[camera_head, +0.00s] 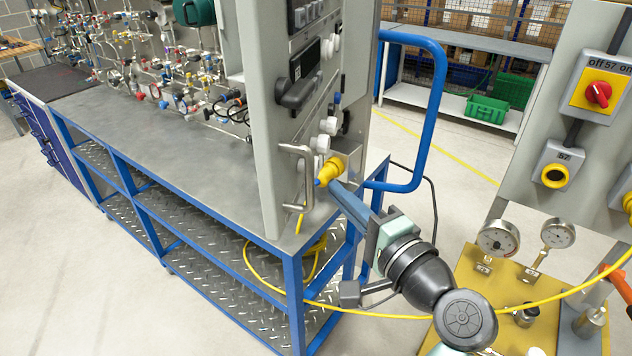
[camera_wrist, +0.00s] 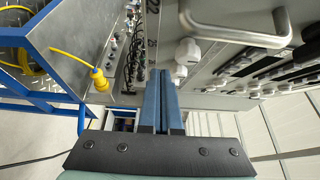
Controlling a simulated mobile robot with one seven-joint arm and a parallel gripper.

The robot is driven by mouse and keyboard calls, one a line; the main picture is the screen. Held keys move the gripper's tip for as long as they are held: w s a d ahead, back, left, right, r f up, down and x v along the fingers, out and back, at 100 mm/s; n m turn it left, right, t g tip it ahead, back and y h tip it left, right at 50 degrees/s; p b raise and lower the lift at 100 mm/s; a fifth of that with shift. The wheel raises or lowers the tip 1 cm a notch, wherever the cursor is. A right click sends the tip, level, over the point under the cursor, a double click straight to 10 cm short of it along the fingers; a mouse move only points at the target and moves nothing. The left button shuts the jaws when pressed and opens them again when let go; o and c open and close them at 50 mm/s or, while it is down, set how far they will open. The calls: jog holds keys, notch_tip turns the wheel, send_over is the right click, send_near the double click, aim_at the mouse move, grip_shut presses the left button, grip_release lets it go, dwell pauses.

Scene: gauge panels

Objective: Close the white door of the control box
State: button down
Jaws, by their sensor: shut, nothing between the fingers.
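The control box (camera_head: 262,120) is a tall light grey cabinet standing on the end of the workbench. Its narrow side bears a metal D-shaped handle (camera_head: 305,178), also seen at the top of the wrist view (camera_wrist: 235,35). I cannot clearly tell which panel is the white door or how far it stands open. My gripper (camera_head: 332,185) reaches up from the lower right, beside the yellow plug (camera_head: 331,170) and right of the handle. In the wrist view its blue fingers (camera_wrist: 160,75) are together and empty, near white knobs (camera_wrist: 188,50). Contact cannot be told.
A blue tubular rail (camera_head: 434,100) curves out right of the box. The blue-framed workbench (camera_head: 160,115) extends left. A gauge stand (camera_head: 465,290) and a switch panel (camera_head: 530,130) stand at right.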

aim_at(302, 179)
jog(key=shift+w+a+p, duration=0.25)
jog(key=shift+a+p, duration=0.1)
jog(key=shift+a, duration=0.6)
jog(key=shift+w+a+p, duration=0.25)
jog(key=shift+a+p, duration=0.1)
jog(key=shift+a, duration=0.6)
